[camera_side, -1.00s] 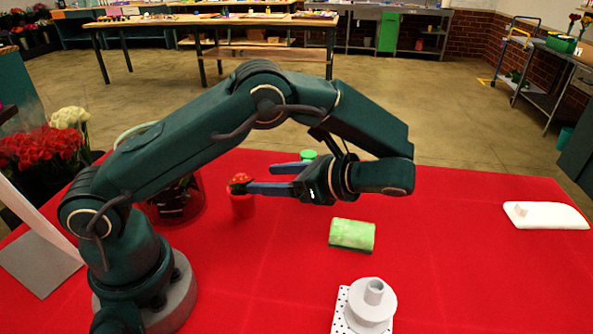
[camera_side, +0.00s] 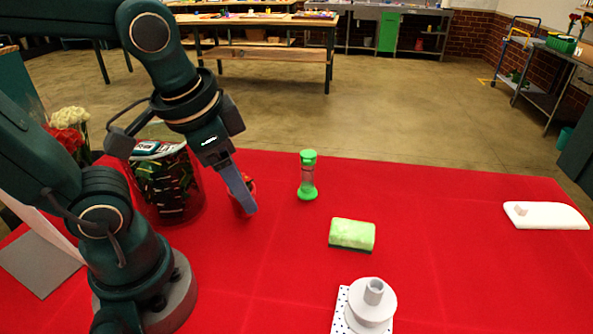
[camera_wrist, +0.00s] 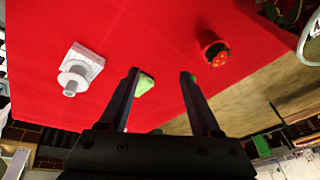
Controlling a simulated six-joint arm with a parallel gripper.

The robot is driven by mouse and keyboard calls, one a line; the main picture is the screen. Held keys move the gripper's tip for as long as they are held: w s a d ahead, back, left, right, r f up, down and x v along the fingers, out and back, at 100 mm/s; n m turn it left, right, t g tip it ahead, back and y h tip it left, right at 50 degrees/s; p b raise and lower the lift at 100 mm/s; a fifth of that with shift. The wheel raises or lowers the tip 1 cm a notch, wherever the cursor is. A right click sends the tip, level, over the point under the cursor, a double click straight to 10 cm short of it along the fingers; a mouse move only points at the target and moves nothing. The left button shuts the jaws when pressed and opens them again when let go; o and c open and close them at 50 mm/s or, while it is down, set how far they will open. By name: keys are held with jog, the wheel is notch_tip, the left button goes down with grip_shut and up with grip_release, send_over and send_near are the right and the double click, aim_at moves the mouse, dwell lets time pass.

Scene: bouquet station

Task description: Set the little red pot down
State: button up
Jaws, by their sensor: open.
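The little red pot (camera_side: 237,207) stands on the red tabletop with a small red-topped plant in it. In the side view it is partly hidden behind a finger of my gripper (camera_side: 250,207). In the wrist view the pot (camera_wrist: 209,38) shows whole, at upper right, apart from both fingers. My gripper (camera_wrist: 160,73) is open in the wrist view, with nothing held between its fingers. In the side view its fingers point down and only one shows clearly.
A see-through bin (camera_side: 168,190) with dark contents stands left of the pot. A green-capped timer (camera_side: 308,177), a green sponge (camera_side: 352,234) and a grey-white stepped stand (camera_side: 368,303) are to the right. A white board (camera_side: 545,216) lies far right. The cloth between is clear.

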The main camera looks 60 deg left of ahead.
jog(key=shift+s+d+r+n+t+h, duration=0.1)
jog(key=shift+d+n+t+h, duration=0.15)
jog(key=shift+n+t, duration=0.25)
jog(key=shift+s+d+r+n+t+h, duration=0.15)
jog(key=shift+d+n+t, duration=0.1)
jog(key=shift+n+t, duration=0.2)
